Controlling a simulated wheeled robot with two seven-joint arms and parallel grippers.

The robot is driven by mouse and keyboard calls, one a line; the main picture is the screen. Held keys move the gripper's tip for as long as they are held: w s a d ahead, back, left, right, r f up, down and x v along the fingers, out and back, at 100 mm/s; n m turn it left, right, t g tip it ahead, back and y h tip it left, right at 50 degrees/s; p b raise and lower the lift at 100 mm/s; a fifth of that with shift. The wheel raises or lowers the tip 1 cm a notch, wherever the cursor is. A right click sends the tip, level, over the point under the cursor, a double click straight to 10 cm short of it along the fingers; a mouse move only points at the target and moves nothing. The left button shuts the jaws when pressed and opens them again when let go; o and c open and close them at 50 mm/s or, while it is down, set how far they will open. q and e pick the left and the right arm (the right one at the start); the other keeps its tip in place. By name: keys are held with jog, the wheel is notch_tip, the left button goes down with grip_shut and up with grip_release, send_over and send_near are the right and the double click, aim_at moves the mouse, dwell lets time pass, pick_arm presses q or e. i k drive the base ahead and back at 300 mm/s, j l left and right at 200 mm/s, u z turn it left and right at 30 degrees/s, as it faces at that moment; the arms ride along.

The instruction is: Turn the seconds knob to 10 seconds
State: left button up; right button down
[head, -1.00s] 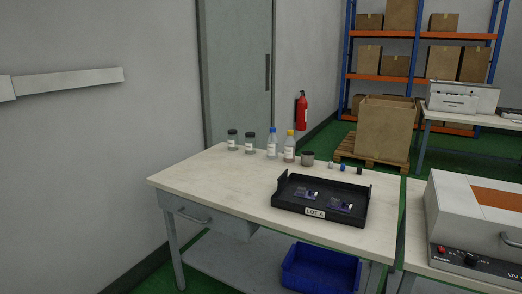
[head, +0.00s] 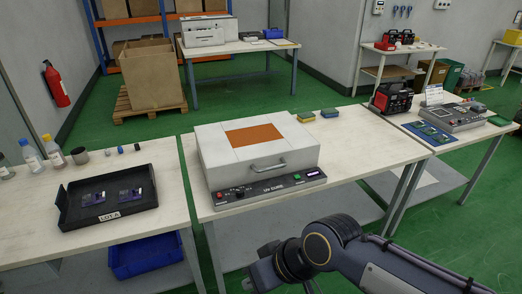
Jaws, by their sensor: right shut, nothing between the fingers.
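The UV CURE box (head: 222,150) is white with an orange top panel and a front handle, and it stands on the middle table. Its dark front control strip carries a black knob (head: 240,191), a red switch (head: 219,195), a green button and a small display (head: 313,173). The knob's setting is too small to read. My right gripper (head: 262,277) is at the bottom of the head view, in front of and below the table edge, apart from the knob. It is shut and empty, its tips partly cut off by the frame. My left gripper is not in view.
A black tray marked LOT A (head: 140,207) with two purple pieces is on the left table, beside several bottles. Green-and-yellow sponges (head: 306,117) lie behind the box.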

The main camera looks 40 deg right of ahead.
aim_at(239, 191)
jog(key=i+l+z, duration=0.1)
jog(key=l+z, duration=0.15)
jog(key=z, duration=0.15)
jog(key=i+l+z, duration=0.1)
jog(key=l+z, duration=0.15)
jog(key=z, duration=0.15)
jog(key=i+l+z, duration=0.15)
jog(key=z, duration=0.2)
